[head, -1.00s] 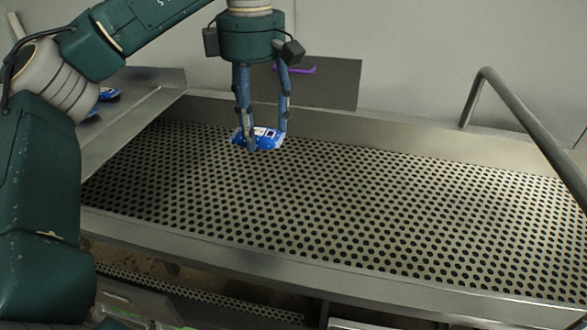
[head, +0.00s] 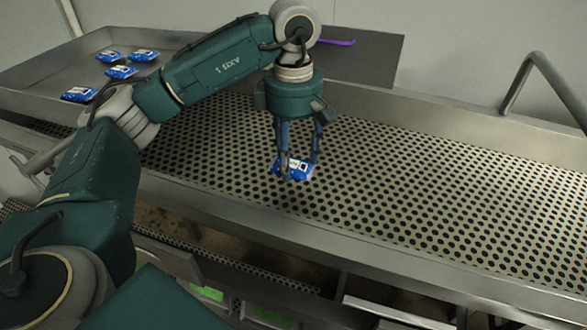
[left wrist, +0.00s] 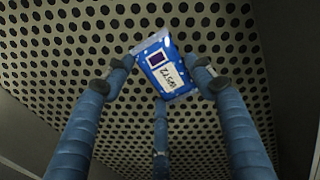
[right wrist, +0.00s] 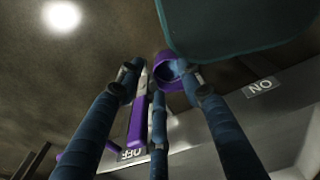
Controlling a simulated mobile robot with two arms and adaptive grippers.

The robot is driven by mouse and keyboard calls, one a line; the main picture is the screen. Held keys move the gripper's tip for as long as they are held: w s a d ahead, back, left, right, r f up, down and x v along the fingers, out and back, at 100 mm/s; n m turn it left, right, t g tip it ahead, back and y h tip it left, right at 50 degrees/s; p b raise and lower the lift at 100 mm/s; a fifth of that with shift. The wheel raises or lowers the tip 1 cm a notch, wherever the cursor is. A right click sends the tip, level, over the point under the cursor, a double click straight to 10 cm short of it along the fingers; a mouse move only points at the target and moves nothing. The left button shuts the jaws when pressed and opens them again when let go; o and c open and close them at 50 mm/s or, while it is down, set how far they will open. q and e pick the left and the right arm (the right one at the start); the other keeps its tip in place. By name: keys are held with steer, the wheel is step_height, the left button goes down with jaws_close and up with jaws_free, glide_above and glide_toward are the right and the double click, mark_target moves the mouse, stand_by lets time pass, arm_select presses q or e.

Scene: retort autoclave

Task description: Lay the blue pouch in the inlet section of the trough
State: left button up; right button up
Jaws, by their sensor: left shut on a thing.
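My left gripper (head: 297,167) is shut on a blue pouch (head: 291,168) with a white label. It holds the pouch over the perforated floor of the trough (head: 430,200), at the left-hand part of the floor that shows. In the left wrist view the pouch (left wrist: 165,70) sits tilted between the fingertips (left wrist: 160,84), with the holes behind it. I cannot tell if it touches the floor. My right gripper shows only in the right wrist view (right wrist: 163,82), its fingers apart with no pouch between them.
A metal side tray (head: 50,65) at the left holds several blue pouches (head: 120,72). A bent metal rail (head: 520,80) rises at the back right. The perforated floor right of the pouch is clear. Purple parts (right wrist: 137,122) and OFF and ON labels show behind the right fingers.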

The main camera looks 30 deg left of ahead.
mark_target(294, 160)
arm_select(q)
step_height(294, 160, down, 4)
steer(key=shift+r+p, duration=0.25)
steer(key=shift+p, duration=0.3)
steer(key=shift+w+f, duration=0.1)
steer(key=shift+f, duration=0.15)
steer(key=shift+f, duration=0.2)
steer(key=o, duration=1.2)
steer(key=shift+c, duration=0.2)
steer(key=shift+r, duration=0.1)
